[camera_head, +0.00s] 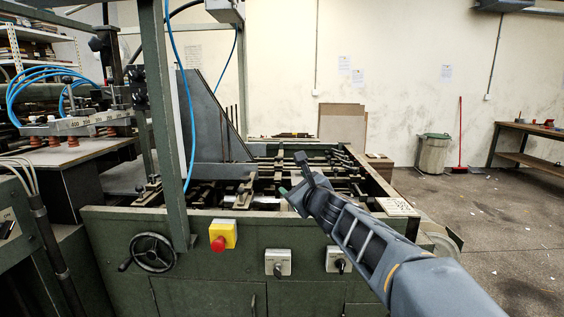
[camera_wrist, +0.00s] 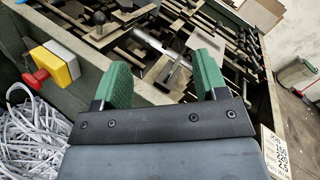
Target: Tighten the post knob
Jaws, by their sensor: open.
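My gripper (camera_head: 287,188) is over the front part of the green machine's open frame. In the wrist view my gripper (camera_wrist: 162,64) shows two green fingers spread wide, with nothing held between them. A small black round knob (camera_wrist: 98,18) stands on a short post on a block, beyond and left of the left finger. A T-shaped metal handle (camera_wrist: 174,66) lies below and beyond the gap between the fingers, apart from them. I cannot tell for certain which of these fittings is the post knob. In the head view my gripper hides part of the frame.
The green machine (camera_head: 205,262) has a handwheel (camera_head: 153,252), a red stop button on a yellow box (camera_head: 222,234) and switch boxes (camera_head: 278,262) on its front. A green post (camera_head: 165,130) and blue hose rise at left. White paper strips (camera_wrist: 35,135) lie below. Floor at right is open.

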